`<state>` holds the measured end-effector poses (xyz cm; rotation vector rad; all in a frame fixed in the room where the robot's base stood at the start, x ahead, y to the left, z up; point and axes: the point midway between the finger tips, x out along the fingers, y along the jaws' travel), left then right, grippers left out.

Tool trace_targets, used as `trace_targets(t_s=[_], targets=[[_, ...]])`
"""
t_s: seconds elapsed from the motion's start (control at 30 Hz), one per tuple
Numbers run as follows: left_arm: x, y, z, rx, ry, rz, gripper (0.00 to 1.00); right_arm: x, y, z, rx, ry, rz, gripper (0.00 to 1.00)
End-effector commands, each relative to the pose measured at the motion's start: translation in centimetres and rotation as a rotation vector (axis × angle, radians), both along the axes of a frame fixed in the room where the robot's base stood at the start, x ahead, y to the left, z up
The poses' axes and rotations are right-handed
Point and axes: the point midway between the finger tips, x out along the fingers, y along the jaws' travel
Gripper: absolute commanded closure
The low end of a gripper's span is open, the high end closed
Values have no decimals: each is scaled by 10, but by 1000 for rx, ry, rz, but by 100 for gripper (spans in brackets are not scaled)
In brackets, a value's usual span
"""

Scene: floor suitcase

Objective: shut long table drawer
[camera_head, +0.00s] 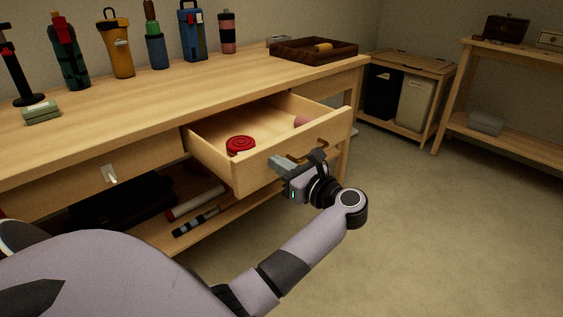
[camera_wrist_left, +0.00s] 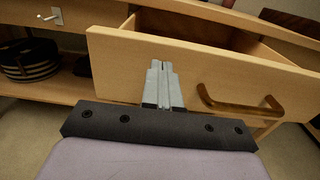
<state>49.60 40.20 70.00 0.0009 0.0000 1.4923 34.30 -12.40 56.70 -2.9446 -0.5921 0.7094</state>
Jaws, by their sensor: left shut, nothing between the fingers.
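The long wooden table (camera_head: 90,118) has a drawer (camera_head: 237,177) pulled out toward me. A red coiled item (camera_head: 240,145) and a pinkish item (camera_head: 302,121) lie inside it. The drawer front also shows in the left wrist view (camera_wrist_left: 125,68), with a brown handle (camera_wrist_left: 240,106) on it. My left gripper (camera_head: 283,163) is in front of the drawer front, left of the handle. In the wrist view its fingers (camera_wrist_left: 162,70) are together and empty, close to the front panel; I cannot tell whether they touch it. My right gripper is not in view.
Several bottles and tools, a lantern-like yellow item (camera_head: 119,48) and a wooden tray (camera_head: 314,50) stand on the tabletop. A lower shelf under the table holds rolled items (camera_head: 196,203). A bin cabinet (camera_head: 405,92) and a side table (camera_head: 515,52) stand at right. The floor at right is clear.

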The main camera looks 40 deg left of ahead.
Motion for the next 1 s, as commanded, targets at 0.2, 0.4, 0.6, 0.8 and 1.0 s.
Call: trace_targets(t_s=[0.2, 0.4, 0.6, 0.8, 1.0], targets=[[-1, 2, 0, -1, 0, 0, 100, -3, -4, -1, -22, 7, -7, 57], [-1, 2, -1, -1, 0, 0, 100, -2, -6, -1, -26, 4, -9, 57], [-1, 2, 0, -1, 0, 0, 100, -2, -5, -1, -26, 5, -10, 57], [-1, 8, -1, 0, -1, 0, 100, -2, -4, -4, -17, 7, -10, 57], [1, 35, -3, 1, -2, 4, 100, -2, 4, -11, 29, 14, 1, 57]])
